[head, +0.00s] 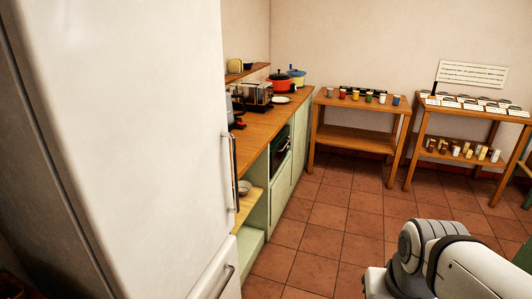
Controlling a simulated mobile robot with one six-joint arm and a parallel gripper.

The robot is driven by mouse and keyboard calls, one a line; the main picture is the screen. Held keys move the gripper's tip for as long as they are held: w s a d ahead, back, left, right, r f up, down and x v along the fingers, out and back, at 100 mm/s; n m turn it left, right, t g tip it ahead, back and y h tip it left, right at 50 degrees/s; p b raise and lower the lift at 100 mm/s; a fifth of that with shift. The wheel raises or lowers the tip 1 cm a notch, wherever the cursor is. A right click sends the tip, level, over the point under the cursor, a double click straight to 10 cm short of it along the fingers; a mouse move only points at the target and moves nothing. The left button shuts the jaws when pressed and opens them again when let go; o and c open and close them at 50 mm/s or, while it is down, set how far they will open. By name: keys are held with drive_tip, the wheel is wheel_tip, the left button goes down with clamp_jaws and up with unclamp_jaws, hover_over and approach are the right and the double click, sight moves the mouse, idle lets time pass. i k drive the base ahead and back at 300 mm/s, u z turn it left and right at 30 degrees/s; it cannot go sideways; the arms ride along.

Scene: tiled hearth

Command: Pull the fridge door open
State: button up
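The white fridge (130,130) stands large and close on the left. Its tall upper door shows no gap and looks closed. A vertical dark bar handle (234,170) sits near the right edge of that door. A lower white door or drawer (215,275) has its own dark handle (223,282) at the bottom of the view. Part of my white and grey arm shows at the bottom right, well to the right of the fridge handle. My gripper is outside the view.
A green cabinet run with a wooden counter (268,125) extends behind the fridge, holding a red pot (279,82) and appliances. Two wooden tables (360,105) (470,115) with jars and cards stand by the back wall. The tiled floor (335,220) between is clear.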

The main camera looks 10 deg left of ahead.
sight(127, 100)
drive_tip(key=u, duration=0.1)
drive_tip(key=i, duration=0.3)
drive_tip(key=u, duration=1.85)
drive_tip(key=i, duration=0.45)
drive_tip(key=z, duration=0.05)
